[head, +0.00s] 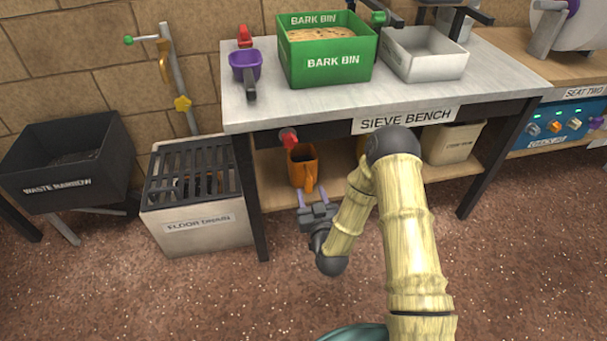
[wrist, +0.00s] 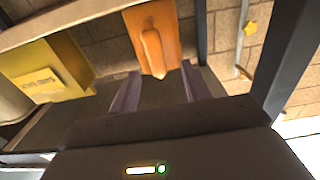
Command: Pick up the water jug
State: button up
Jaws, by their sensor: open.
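The orange jug (head: 301,167), which I take to be the water jug, stands upright on the lower shelf under the sieve bench. Its handle faces out toward me. In the wrist view, the jug (wrist: 167,25) is upper centre, partly cut off by the top edge, with its handle pointing between my fingers. My gripper (head: 313,197) is open, with its two purple fingers toward the jug at the front of the shelf. In the wrist view, the gripper (wrist: 160,88) is empty, and the jug appears beyond the fingertips, apart from them.
The sieve bench top (head: 270,104) is above the jug, with a red-ended fitting (head: 288,137) just over it. A black bench leg (head: 249,195) stands left. A yellow container (wrist: 48,70) and a beige bin (head: 452,143) are on the shelf. The floor drain box (head: 197,205) stands left.

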aim_at(309, 185)
jog(key=shift+w+a, duration=0.2)
jog(key=shift+w, duration=0.35)
jog(key=shift+w+f+b, duration=0.25)
jog(key=shift+w+b, duration=0.15)
jog(key=shift+b, duration=0.15)
jog(key=b+x, duration=0.1)
jog(key=x, duration=0.1)
jog(key=b+x, duration=0.2)
jog(key=shift+d+f, duration=0.15)
jog(key=shift+f, duration=0.05)
jog(key=shift+w+r, duration=0.15)
jog(key=shift+w, duration=0.1)
grip_shut()
jog(key=shift+r, duration=0.15)
